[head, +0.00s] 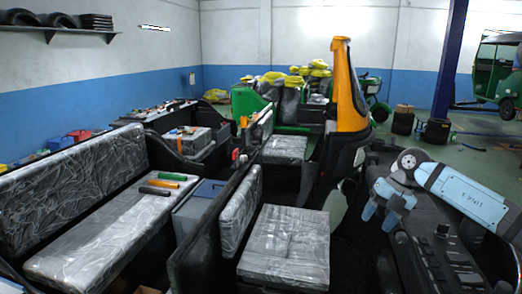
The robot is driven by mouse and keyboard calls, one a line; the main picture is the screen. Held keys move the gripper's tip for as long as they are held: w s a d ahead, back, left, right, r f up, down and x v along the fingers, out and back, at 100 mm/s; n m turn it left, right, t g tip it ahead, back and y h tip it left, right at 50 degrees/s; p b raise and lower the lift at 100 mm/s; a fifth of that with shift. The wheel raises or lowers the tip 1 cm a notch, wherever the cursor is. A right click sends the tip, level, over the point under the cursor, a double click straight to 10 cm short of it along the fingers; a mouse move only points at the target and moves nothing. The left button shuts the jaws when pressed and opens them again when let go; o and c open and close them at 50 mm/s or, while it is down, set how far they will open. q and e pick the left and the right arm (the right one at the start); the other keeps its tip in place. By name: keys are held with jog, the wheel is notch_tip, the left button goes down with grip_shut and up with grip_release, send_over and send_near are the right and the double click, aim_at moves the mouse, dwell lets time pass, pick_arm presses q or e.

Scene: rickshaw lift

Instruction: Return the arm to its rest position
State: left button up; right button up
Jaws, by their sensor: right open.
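My right arm (465,195), with a white and light-blue link, comes in from the right edge. My right gripper (380,213) has light-blue fingers pointing down, apart from each other, with nothing seen between them. It is in front of the dark machine panel at the right, to the right of the plastic-wrapped seats. Whether it touches the panel cannot be told.
Plastic-wrapped seats (285,247) and a long bench (110,225) with tools (165,183) on it fill the left and middle. An orange and black rickshaw front (348,85) stands behind. A blue post (450,60) rises at the right. Open floor (470,160) lies beyond the arm.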

jog(key=s+a+f+m+t+y+p, duration=0.1)
jog(key=s+a+f+m+t+y, duration=0.15)
jog(key=s+a+y, duration=0.35)
jog(key=s+a+f+m+t+y+p, duration=0.1)
jog(key=s+a+f+y, duration=0.25)
jog(key=a, duration=0.55)
jog(key=s+a+f+m+t+y+p, duration=0.1)
jog(key=s+a+f+m+y, duration=0.1)
jog(key=s+a+y, duration=0.4)
jog(key=s+d+f+m+t+h+p, duration=0.1)
jog(key=s+d+f+m+t+h, duration=0.2)
jog(key=s+d+f+m+h, duration=0.2)
jog(key=s+d+f+m+t+h+p, duration=0.1)
jog(key=s+d+f+m+t+h, duration=0.3)
jog(key=s+f+m+h, duration=0.8)
jog(key=s+d+f+m, duration=0.1)
jog(key=s+f+m, duration=0.3)
jog(key=m, duration=0.3)
jog(key=shift+s+d+m+p, duration=0.35)
jog(key=shift+d, duration=0.05)
